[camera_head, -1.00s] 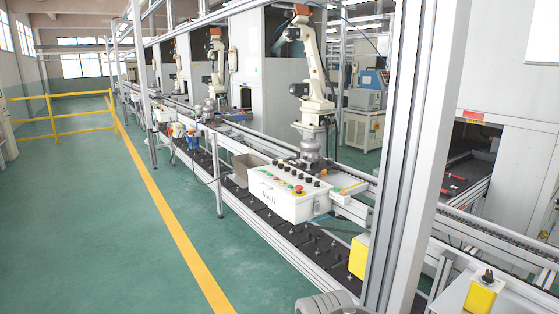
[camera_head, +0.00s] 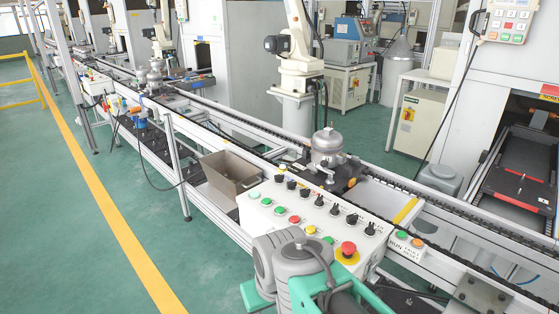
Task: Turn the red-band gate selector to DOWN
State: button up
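A white control box (camera_head: 262,218) sits at the front edge of the conveyor line. Several black selector knobs (camera_head: 335,209) stand in a row on its sloped top. Small coloured marks show near the back knobs, with a faint reddish one by the middle, but I cannot tell which knob has the red band or which way it points. Beside the knobs are green, red and yellow buttons and a red emergency stop (camera_head: 348,249) on a yellow disc. I cannot make out my gripper's fingers.
A silver compressor (camera_head: 326,147) stands on the line behind the box. An open grey bin (camera_head: 229,176) is to its left. A small two-button box (camera_head: 406,244) is to its right. The green floor (camera_head: 55,230) at left is clear.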

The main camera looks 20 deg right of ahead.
aim_at(305, 193)
jog(key=i, duration=0.9)
jog(key=u, duration=1.45)
